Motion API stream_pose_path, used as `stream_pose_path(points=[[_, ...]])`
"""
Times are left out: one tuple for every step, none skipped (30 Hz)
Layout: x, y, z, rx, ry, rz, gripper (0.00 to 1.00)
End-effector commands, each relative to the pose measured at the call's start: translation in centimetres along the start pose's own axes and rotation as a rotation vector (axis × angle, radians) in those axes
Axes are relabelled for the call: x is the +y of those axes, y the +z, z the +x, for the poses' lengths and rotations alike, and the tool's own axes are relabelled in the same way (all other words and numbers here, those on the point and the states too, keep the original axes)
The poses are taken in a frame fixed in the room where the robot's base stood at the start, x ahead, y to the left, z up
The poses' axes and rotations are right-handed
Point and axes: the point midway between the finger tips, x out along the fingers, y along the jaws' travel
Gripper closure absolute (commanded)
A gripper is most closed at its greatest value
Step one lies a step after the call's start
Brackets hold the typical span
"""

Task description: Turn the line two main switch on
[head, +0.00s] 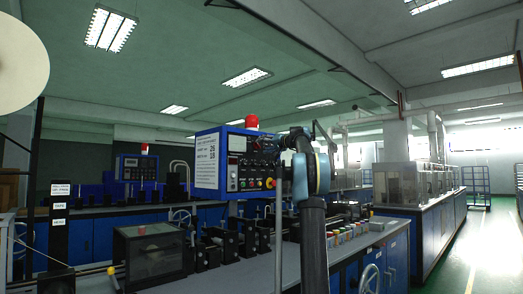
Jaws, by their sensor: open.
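A blue control box (208,165) stands on a post in the middle of the head view, with a red beacon on top. Its face carries a white label, two number readouts, dark knobs, small coloured lamps or buttons and a red button (270,183) at the lower right. I cannot read which control is the line two main switch. My arm rises in front of the box's right side. My gripper (287,141) is open, at the box's upper right edge. Its dark fingers are small and partly lost against the dark controls; I cannot tell whether they touch anything.
A second blue panel (138,167) with a red beacon stands farther back left. A grey bench (235,270) with black fixtures and a clear-covered box (152,253) runs below the control box. Blue cabinets with glazed covers (403,184) stand right. The green aisle (478,245) at far right is clear.

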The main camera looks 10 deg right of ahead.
Motion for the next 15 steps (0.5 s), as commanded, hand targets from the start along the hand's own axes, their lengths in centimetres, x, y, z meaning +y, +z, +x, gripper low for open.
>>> stream_pose_path(points=[[0.0, 0.0, 0.7, -0.001, -0.001, 0.0, 0.4], [0.0, 0.0, 1.1, -0.001, -0.001, 0.0, 0.4], [0.0, 0.0, 1.5, 0.0, 0.0, 0.0, 0.4], [0.0, 0.0, 1.7, 0.0, 0.0, 0.0, 0.4], [0.0, 0.0, 2.0, 0.0, 0.0, 0.0, 0.4], [0.0, 0.0, 2.3, 0.0, 0.0, 0.0, 0.4], [0.0, 0.0, 2.5, -0.001, -0.001, 0.0, 0.4], [0.0, 0.0, 2.6, -0.001, -0.001, 0.0, 0.4], [0.0, 0.0, 2.8, 0.0, 0.0, 0.0, 0.4], [0.0, 0.0, 2.9, 0.0, 0.0, 0.0, 0.4], [0.0, 0.0, 3.0, 0.0, 0.0, 0.0, 0.4], [0.0, 0.0, 3.0, 0.0, 0.0, 0.0, 0.4], [0.0, 0.0, 3.0, 0.0, 0.0, 0.0, 0.4], [0.0, 0.0, 3.1, 0.0, 0.0, 0.0, 0.4], [0.0, 0.0, 3.1, 0.0, 0.0, 0.0, 0.4]])
